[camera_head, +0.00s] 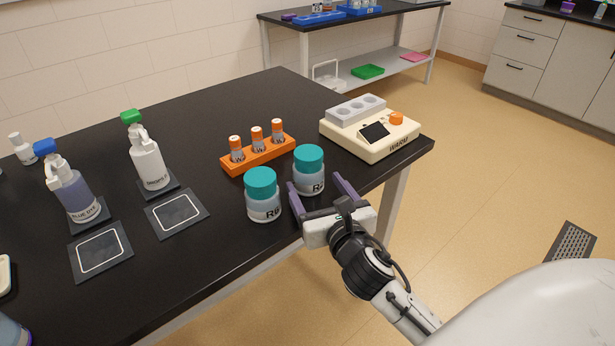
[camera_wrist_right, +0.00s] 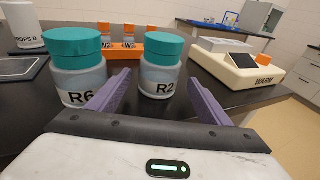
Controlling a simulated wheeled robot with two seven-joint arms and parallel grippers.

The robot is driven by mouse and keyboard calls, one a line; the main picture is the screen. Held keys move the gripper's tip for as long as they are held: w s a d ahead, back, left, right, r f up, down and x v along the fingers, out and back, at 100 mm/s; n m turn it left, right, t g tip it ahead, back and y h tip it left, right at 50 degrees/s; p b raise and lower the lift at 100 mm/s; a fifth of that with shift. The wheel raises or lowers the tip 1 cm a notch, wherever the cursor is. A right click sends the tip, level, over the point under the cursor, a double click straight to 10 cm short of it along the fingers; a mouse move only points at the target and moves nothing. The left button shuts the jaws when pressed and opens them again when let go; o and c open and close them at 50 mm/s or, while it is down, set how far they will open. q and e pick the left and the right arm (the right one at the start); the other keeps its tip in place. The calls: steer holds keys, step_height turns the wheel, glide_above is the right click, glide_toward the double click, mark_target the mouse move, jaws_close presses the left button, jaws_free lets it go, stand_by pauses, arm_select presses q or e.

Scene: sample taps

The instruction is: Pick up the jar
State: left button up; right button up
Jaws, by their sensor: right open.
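Two jars with teal lids stand upright on the black table. The jar labelled R2 (camera_head: 309,170) is the one farther back and to the right; it also shows in the right wrist view (camera_wrist_right: 160,68). The jar labelled R6 (camera_head: 262,195) stands to its left and nearer the table's front edge; it shows at the left of the wrist view (camera_wrist_right: 76,72). My right gripper (camera_head: 319,183) is open, its purple fingers pointing toward the R2 jar. In the wrist view R2 appears between the two fingers, and R6 is outside the left finger. My left gripper is not in view.
An orange rack (camera_head: 258,156) with several small vials stands behind the jars. A cream WARM device (camera_head: 372,136) is at the right. Two tap bottles, blue dye (camera_head: 75,193) and a white one (camera_head: 147,162), stand left with dark mats (camera_head: 177,227). The table's front edge is close.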

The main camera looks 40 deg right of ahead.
mark_target(313, 180)
steer(key=x, duration=0.5)
steer(key=shift+w+r, duration=0.15)
steer(key=shift+r, duration=0.2)
steer(key=c, duration=1.2)
